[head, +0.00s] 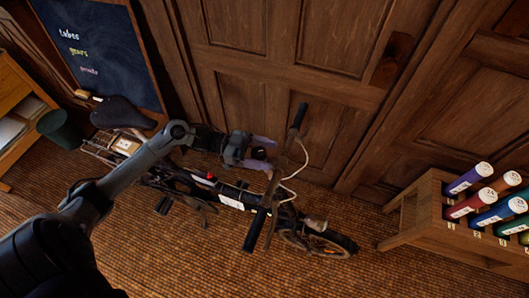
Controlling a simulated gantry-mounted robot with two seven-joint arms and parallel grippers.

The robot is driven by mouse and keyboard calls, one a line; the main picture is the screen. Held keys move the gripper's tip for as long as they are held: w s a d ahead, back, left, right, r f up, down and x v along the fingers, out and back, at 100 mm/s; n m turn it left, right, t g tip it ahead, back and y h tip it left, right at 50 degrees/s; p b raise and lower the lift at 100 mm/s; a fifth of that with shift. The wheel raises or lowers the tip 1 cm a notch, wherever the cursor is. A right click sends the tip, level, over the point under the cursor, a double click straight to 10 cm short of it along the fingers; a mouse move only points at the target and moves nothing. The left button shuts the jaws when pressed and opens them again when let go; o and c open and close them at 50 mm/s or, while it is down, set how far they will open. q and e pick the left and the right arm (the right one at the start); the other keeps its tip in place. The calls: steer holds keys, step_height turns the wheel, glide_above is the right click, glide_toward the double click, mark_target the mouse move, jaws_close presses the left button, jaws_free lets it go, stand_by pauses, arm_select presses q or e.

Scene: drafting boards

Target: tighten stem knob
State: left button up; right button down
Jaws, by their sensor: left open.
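A dark bicycle with a small front wheel (316,243) stands along the wooden doors. Its handlebar (276,176) has black grips and runs from upper right to lower left. My left gripper (262,153) is open at the handlebar's stem, its two pale purple fingers apart. A small dark round part (258,153), perhaps the stem knob, shows between the fingers. I cannot tell whether the fingers touch it. My left forearm hides part of the bicycle's rear. My right gripper is out of view.
A chalkboard (96,50), a dark green bin (60,130) and a wooden shelf (22,118) stand at the left. A wooden rack (430,222) with several colored tubes stands at the right. The woven floor in front is clear.

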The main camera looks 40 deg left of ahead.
arm_select(q)
steer(key=shift+c, duration=0.3)
steer(key=c, duration=0.9)
steer(key=shift+d+f+m+g+b, duration=0.15)
steer(key=shift+m+g+b, duration=0.15)
steer(key=shift+b, duration=0.15)
steer(key=m+g+h+b, duration=0.1)
steer(key=m+g+b, duration=0.1)
steer(key=g+b, duration=0.1)
steer(key=shift+f+m, duration=0.1)
steer(key=shift+m, duration=0.2)
steer(key=shift+s+m+g+h+b, duration=0.15)
steer(key=shift+m+g+h+b, duration=0.25)
steer(key=shift+b, duration=0.3)
steer(key=shift+r, duration=0.25)
steer(key=o, duration=1)
steer(key=shift+c, duration=0.2)
